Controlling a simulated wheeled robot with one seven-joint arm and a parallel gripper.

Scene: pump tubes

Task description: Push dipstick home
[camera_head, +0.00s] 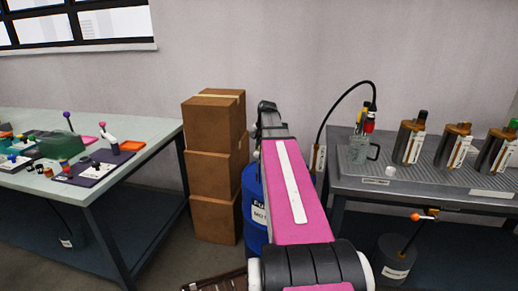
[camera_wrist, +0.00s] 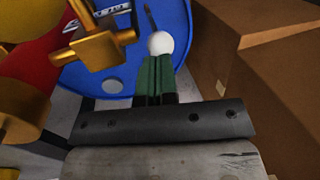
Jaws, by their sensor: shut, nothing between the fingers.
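A blue drum (camera_head: 254,212) stands on the floor behind my pink arm, which covers much of it in the head view. Its blue top (camera_wrist: 195,20) fills the upper wrist view. A white ball-shaped knob (camera_wrist: 160,43) shows over the top, with a thin dark rod (camera_wrist: 150,18) beyond it. They may be the dipstick; whether they join, I cannot tell. My gripper (camera_wrist: 158,62) has its green fingers shut with nothing between them. Their tips are right at the knob in the picture; whether they touch it, I cannot tell. The head view does not clearly show my gripper.
A brass-coloured fitting (camera_wrist: 98,45) stands close left of my fingers, with red and yellow parts further left. Stacked cardboard boxes (camera_head: 214,165) stand close by; they fill the right of the wrist view (camera_wrist: 275,70). Benches stand left (camera_head: 150,140) and right (camera_head: 345,170).

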